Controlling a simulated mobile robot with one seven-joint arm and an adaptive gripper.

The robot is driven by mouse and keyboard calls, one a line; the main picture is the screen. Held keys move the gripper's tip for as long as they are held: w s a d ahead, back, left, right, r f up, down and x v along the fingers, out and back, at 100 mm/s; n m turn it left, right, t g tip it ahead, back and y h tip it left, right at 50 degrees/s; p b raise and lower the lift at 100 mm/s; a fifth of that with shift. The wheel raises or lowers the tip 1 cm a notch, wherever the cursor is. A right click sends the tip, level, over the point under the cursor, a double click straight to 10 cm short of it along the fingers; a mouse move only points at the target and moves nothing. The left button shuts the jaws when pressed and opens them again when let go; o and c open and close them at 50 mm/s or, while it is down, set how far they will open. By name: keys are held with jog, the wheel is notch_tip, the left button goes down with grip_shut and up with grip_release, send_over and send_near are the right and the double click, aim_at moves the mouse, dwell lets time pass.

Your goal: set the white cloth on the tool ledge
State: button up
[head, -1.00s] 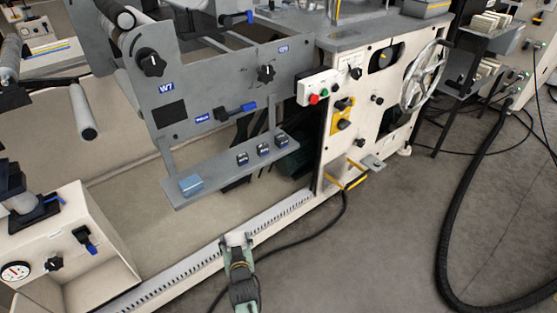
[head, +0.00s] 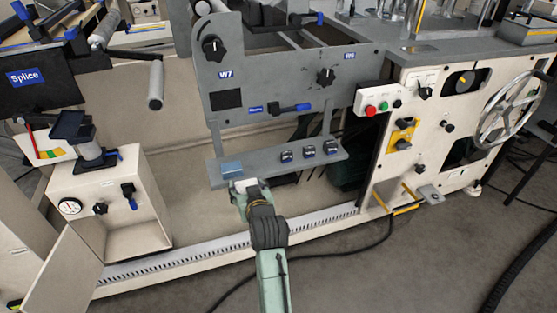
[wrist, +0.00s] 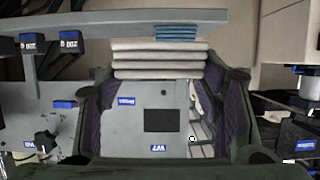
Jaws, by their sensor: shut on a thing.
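The white cloth (head: 245,184) is folded in a thick stack. It also shows in the wrist view (wrist: 158,59), between the fingers. My gripper (head: 240,188) is shut on it, close in front of the tool ledge's left end. The gripper's dark fingers flank the cloth in the wrist view (wrist: 165,95). The grey tool ledge (head: 268,163) runs below the machine's side panel; it crosses the top of the inverted wrist view (wrist: 115,30). Whether the cloth touches the ledge I cannot tell.
A folded blue cloth (head: 232,169) lies on the ledge's left end. Several small dark blocks (head: 309,151) stand on its right part. Between them the ledge is bare.

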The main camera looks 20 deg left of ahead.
jog(key=shift+a+r, duration=0.35)
jog(key=shift+r, duration=0.05)
jog(key=p, duration=0.3)
send_over(265, 171)
jog(key=s, duration=0.1)
jog(key=shift+f, duration=0.65)
jog(key=f, duration=0.1)
jog(key=f+p, duration=0.1)
jog(key=shift+w+f, duration=0.35)
jog(key=shift+w, duration=0.05)
jog(key=shift+f, duration=0.5)
jog(key=shift+f, duration=0.15)
jog(key=o, duration=1)
jog(key=shift+o, duration=0.2)
